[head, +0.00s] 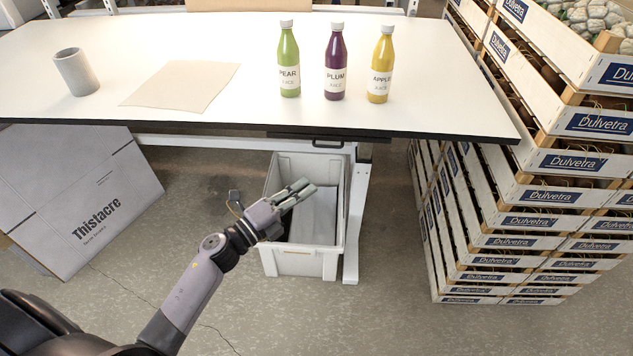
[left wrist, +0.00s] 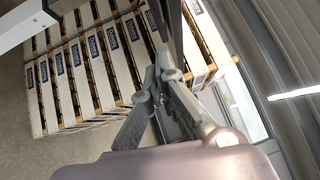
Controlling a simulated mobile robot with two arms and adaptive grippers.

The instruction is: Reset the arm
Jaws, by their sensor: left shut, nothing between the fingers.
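My left gripper (head: 301,191) is in front of the table's front edge in the head view, above a white bin on the floor. It is shut and empty. In the left wrist view its fingers (left wrist: 160,75) come together at the tips, with stacked crates beyond them. My right arm and gripper are not in view.
The white table (head: 430,115) bears a grey cup (head: 76,72), a brown sheet (head: 182,85), and green (head: 289,62), purple (head: 335,65) and yellow (head: 381,68) bottles. The white bin (head: 295,262) stands below. A grey box (head: 75,195) is left; stacked crates (head: 510,215) are right.

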